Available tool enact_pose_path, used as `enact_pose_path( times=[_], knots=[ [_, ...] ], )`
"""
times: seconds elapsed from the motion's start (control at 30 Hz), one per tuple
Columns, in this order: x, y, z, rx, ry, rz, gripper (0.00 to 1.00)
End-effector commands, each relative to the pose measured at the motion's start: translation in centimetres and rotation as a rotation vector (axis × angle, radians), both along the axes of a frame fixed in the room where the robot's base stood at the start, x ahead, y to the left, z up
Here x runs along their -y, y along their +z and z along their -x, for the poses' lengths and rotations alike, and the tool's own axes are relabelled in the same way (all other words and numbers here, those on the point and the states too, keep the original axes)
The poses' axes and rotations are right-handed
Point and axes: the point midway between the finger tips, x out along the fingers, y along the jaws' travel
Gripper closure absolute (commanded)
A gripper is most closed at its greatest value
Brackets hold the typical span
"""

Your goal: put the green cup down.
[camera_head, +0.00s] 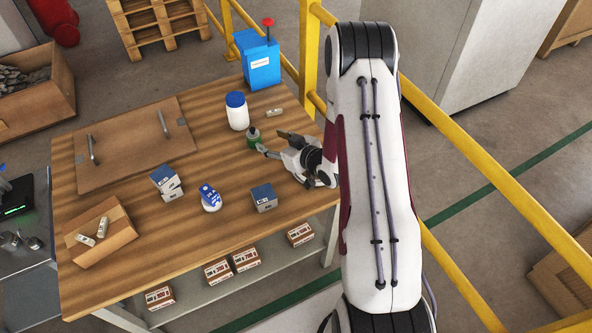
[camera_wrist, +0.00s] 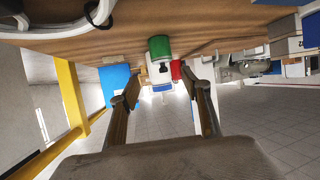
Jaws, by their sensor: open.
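The green cup (camera_head: 253,142) stands on the wooden table, towards its right side, with a dark spot at its top. It also shows in the wrist view (camera_wrist: 159,47), which looks upside down, just past the gap between my fingers. My gripper (camera_head: 272,142) is open, low over the table at the right of the cup. Its two fingers are spread apart in the wrist view (camera_wrist: 163,84), with nothing held between them. Whether a fingertip touches the cup is not clear.
A white bottle with a blue lid (camera_head: 237,115) stands close behind the cup, with a small pale item (camera_head: 275,112) nearby. A blue container (camera_head: 261,68) is at the back. Boxes (camera_head: 264,200) and a blue-white bottle (camera_head: 210,200) stand in front. A yellow rail (camera_head: 308,60) runs behind the table.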

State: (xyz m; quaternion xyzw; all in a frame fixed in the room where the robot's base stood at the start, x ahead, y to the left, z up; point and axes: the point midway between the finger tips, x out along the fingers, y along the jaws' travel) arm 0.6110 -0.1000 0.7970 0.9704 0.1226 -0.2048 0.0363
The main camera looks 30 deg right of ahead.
Motion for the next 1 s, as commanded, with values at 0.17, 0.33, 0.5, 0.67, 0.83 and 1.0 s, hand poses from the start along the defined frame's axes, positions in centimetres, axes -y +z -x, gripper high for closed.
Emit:
enact_pose_path(
  times=[0.17, 0.33, 0.5, 0.67, 0.83, 1.0],
  knots=[
    [0.3, 2.4, -0.7, -0.026, -0.012, 0.048, 0.52],
    [0.7, 5.1, -0.9, -0.066, -0.034, 0.100, 0.52],
    [1.0, 8.0, -0.8, -0.105, -0.061, 0.147, 0.52],
    [1.1, 10.7, -0.3, -0.142, -0.089, 0.182, 0.52],
    [1.1, 13.6, 0.6, -0.179, -0.121, 0.211, 0.52],
    [1.0, 16.4, 1.9, -0.215, -0.154, 0.233, 0.52]
  ],
)
